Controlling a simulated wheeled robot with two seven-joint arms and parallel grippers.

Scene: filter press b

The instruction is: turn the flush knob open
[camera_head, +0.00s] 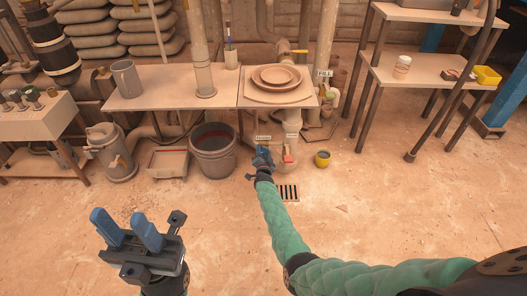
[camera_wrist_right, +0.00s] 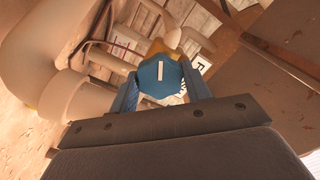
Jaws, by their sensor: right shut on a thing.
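The flush knob shows in the right wrist view as a blue, faceted knob (camera_wrist_right: 158,80) with a white bar mark on its face. My right gripper (camera_wrist_right: 160,92) has a finger on either side of it and is shut on it. In the head view my right gripper (camera_head: 263,157) reaches low, below the front edge of the bench; the knob cannot be told apart from the blue fingers there. The white mark runs about upright in the wrist picture. My left gripper (camera_head: 122,225) is open and empty, over bare floor at the lower left.
A red-handled valve (camera_head: 288,157) sits just right of my right gripper, with a yellow pot (camera_head: 322,158) beyond it. A grey bucket (camera_head: 213,150) stands to the left. A floor grate (camera_head: 288,192) lies below. The front floor is clear.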

